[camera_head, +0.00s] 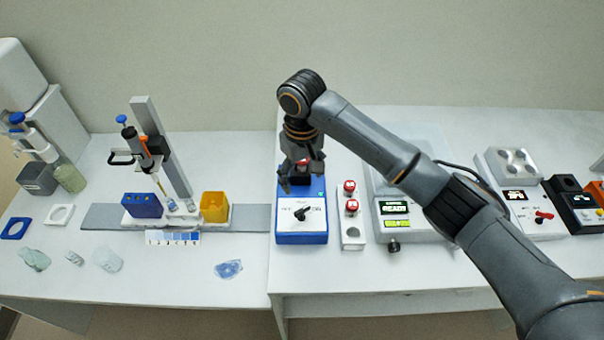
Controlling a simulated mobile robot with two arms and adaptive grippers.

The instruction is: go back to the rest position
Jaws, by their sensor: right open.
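My right arm comes in from the lower right. Its gripper (301,175) points down over the back of a blue box with a white front panel and a black knob (302,213). The gripper is open. Something red shows between or just behind its fingers; I cannot tell whether they touch it. The back of the blue box is partly hidden by the gripper. My left gripper is not in view.
Left are a pipette stand (160,150), a yellow box (214,206) and crumpled blue film (228,269). The front table strip is mostly clear.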

